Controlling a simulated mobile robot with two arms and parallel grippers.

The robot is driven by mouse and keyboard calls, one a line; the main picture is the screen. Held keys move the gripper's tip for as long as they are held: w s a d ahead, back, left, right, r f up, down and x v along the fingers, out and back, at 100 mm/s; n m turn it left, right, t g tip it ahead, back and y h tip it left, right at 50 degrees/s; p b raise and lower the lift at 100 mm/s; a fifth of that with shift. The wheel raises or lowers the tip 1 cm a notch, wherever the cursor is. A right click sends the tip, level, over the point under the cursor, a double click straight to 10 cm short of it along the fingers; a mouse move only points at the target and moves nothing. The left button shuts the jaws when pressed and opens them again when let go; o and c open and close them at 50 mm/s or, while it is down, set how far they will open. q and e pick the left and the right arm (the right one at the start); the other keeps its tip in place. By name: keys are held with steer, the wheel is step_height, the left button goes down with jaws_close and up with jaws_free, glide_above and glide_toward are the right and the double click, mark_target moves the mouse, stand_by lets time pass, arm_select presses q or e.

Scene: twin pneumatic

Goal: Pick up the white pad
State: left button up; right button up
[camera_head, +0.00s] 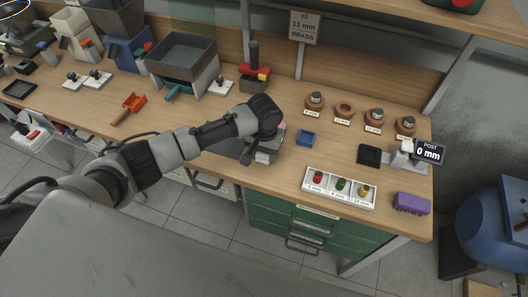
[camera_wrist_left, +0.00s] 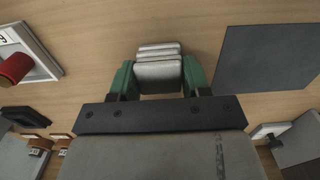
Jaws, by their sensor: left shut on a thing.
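My left gripper (camera_head: 265,150) points down over the bench near its front edge. In the left wrist view, its green-sided fingers (camera_wrist_left: 160,76) are shut on the white pad (camera_wrist_left: 158,71). The pad is the nearest of several pale layers, and the others show just beyond it. I cannot tell whether the pad is lifted off the bench. In the head view, the arm and gripper hide most of the pad, and pale edges show beside the fingers. My right gripper is not in view.
A dark grey mat (camera_wrist_left: 268,56) lies beside the fingers. A grey hopper (camera_head: 183,56) and red-handled tool (camera_head: 255,76) stand behind.

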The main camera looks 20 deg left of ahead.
arm_select(q)
step_height(320, 180, up, 3)
steer(key=shift+w+r+b, duration=0.1)
steer(key=shift+b, duration=0.3)
steer(key=s+d+r+b, duration=0.2)
steer(key=d+r, duration=0.5)
steer(key=d, duration=0.4)
steer(key=shift+s+d+r, duration=0.15)
steer(key=shift+s+r, duration=0.15)
steer(key=shift+s, duration=0.3)
